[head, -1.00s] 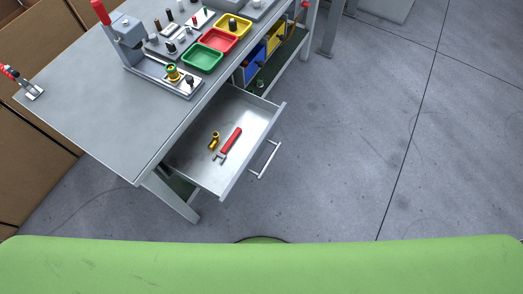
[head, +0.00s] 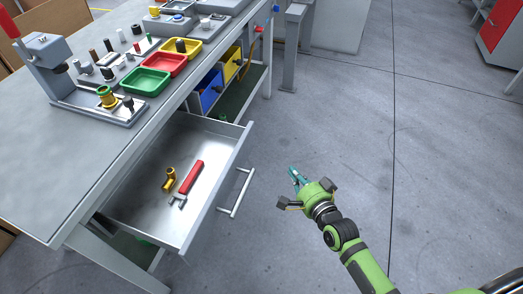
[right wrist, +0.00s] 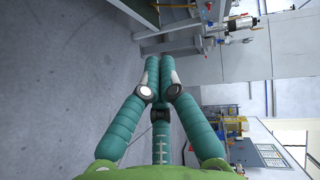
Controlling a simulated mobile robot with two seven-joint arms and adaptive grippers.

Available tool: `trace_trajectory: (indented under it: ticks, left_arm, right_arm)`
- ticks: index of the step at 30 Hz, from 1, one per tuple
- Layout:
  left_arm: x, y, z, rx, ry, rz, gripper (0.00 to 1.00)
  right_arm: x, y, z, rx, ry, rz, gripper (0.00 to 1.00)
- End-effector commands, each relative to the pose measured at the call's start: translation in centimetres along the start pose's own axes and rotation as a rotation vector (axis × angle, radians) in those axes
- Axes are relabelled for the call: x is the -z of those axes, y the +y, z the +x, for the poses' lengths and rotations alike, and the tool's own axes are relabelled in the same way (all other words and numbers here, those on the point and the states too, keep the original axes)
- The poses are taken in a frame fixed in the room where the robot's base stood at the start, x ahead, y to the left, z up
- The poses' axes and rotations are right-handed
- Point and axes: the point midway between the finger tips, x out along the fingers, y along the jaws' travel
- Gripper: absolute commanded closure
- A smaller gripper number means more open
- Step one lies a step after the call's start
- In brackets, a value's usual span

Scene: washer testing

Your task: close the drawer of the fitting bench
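The drawer (head: 218,150) of the grey fitting bench (head: 100,150) stands pulled out. In it lie a red-handled wrench (head: 190,180) and a brass elbow fitting (head: 170,180). A bar handle (head: 236,193) is on its front. My right gripper (head: 293,174) is to the right of the handle, apart from it, over the floor. In the right wrist view its teal fingers (right wrist: 159,62) come together at the tips with nothing visible between them. My left gripper is not in view.
On the bench top are a green tray (head: 146,82), a red tray (head: 165,65), a yellow tray (head: 181,46) and a red-handled press (head: 45,60). Blue and yellow bins sit under the top. The floor right of the drawer is clear.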

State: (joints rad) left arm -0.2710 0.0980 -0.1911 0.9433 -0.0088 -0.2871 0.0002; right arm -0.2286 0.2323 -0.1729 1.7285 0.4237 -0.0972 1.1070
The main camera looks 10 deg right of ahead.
Motion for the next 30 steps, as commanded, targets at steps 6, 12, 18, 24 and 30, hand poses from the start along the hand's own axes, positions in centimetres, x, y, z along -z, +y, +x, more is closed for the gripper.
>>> trace_trajectory:
  ticks: [6, 12, 18, 24, 30]
  left_arm:
    - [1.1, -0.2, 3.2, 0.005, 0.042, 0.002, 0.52]
    - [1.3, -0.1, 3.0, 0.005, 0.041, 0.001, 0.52]
    - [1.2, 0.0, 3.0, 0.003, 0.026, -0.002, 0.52]
    - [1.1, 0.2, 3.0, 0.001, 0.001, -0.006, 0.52]
    - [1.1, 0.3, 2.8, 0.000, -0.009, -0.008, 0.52]
  right_arm:
    - [0.4, -5.3, 0.2, 0.192, -0.008, 0.197, 1.00]
    - [0.6, -6.7, 1.3, 0.213, -0.011, 0.221, 1.00]
    - [0.6, -7.5, 5.1, 0.213, -0.011, 0.219, 1.00]
    - [0.6, -8.2, 9.4, 0.210, -0.011, 0.217, 1.00]
    - [-1.2, -9.1, 11.6, 0.208, -0.013, 0.221, 1.00]
